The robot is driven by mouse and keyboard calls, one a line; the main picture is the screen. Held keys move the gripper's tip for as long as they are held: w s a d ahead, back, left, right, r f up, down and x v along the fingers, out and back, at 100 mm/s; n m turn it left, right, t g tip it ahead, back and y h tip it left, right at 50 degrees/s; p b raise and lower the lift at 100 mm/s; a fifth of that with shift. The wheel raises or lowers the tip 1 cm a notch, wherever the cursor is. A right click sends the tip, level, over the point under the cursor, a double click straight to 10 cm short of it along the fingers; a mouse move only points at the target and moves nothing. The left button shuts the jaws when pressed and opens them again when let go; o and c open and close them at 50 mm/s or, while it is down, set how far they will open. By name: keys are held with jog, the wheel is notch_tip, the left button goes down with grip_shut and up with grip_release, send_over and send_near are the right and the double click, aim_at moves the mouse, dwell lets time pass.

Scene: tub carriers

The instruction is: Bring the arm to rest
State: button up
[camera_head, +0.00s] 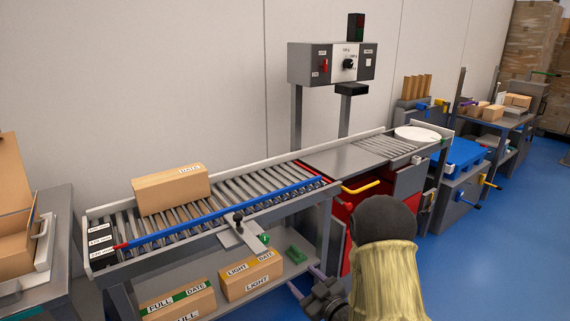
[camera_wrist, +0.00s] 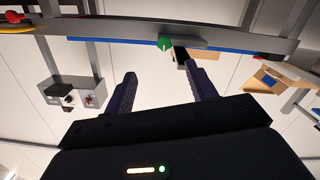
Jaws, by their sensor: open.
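My gripper (camera_head: 302,277) is low at the bottom middle of the head view, in front of the roller conveyor and right of its lower shelf. Its two purple fingers are apart with nothing between them. In the wrist view both fingers of my gripper (camera_wrist: 160,72) stand open and empty. My arm, with a yellowish sleeve and dark joint, fills the bottom right of the head view and hides part of the red cabinet.
A box (camera_head: 172,189) lies on the roller conveyor (camera_head: 262,193). Labelled boxes (camera_head: 250,276) lie on the lower shelf. A green knob (camera_wrist: 164,43) on the conveyor's side shows beyond my fingers. A control box (camera_head: 333,63) stands behind. Blue floor (camera_head: 500,270) is clear at right.

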jog(key=s+d+r+m+g+h, duration=0.2)
jog(key=s+d+m+g+h, duration=0.35)
jog(key=d+h, duration=0.25)
jog(key=s+d+r+m+g+h, duration=0.1)
jog(key=s+m+g, duration=0.15)
jog(key=s, duration=0.55)
jog(key=s+r+m+g, duration=0.2)
jog(key=s+g, duration=0.2)
jog(key=s, duration=0.3)
jog(key=w+p+v, duration=0.2)
jog(key=p+v, duration=0.9)
jog(key=p, duration=0.1)
jog(key=w+r+p+v, duration=0.1)
jog(key=w+p+v, duration=0.1)
jog(key=p+v, duration=0.9)
jog(key=shift+a+r+p, duration=0.2)
jog(key=shift+r+p, duration=0.15)
jog(key=shift+r, duration=0.15)
